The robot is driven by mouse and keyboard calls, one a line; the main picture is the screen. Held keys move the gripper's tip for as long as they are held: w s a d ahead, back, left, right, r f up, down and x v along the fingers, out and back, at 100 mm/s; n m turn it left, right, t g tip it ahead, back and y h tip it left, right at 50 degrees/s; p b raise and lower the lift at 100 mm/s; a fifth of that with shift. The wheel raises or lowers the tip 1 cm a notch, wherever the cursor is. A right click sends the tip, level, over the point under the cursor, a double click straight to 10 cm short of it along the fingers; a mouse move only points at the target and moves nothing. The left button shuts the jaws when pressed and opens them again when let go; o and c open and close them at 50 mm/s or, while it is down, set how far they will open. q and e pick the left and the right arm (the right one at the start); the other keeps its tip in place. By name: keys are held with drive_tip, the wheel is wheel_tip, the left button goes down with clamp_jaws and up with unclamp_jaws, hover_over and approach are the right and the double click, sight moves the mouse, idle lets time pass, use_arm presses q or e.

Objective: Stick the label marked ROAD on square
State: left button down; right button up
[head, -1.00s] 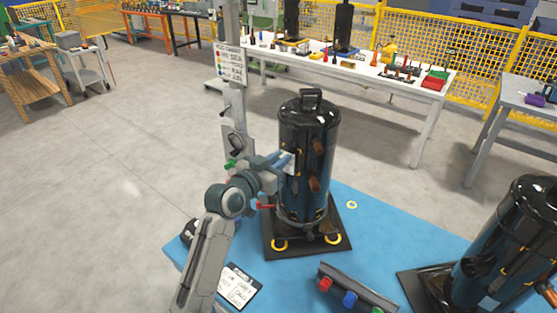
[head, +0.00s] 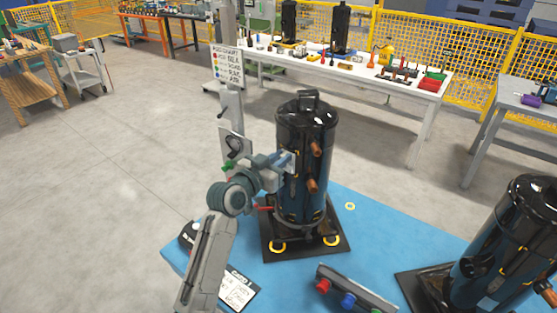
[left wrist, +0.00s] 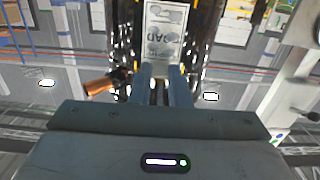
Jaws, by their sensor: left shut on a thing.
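My left gripper (head: 284,163) is at the left face of the black compressor (head: 305,150), which stands upright on a dark base plate. In the left wrist view the two fingers (left wrist: 162,92) are close together, shut on the white label (left wrist: 165,30), whose print shows upside down and reads as ROAD. The label lies in front of the compressor's dark shell. I cannot tell whether it touches the shell, and the square on the shell is hidden or too small to make out. My right gripper is not in view.
The blue pallet top (head: 378,232) also holds a second compressor (head: 505,240) at right, a rail with red and blue caps (head: 350,293), and a printed card (head: 240,290). A grey post with a colour chart (head: 227,65) rises behind. Copper stubs (head: 312,185) jut from the compressor.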

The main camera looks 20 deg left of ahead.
use_arm(q)
drive_tip(key=c, duration=1.3)
unclamp_jaws()
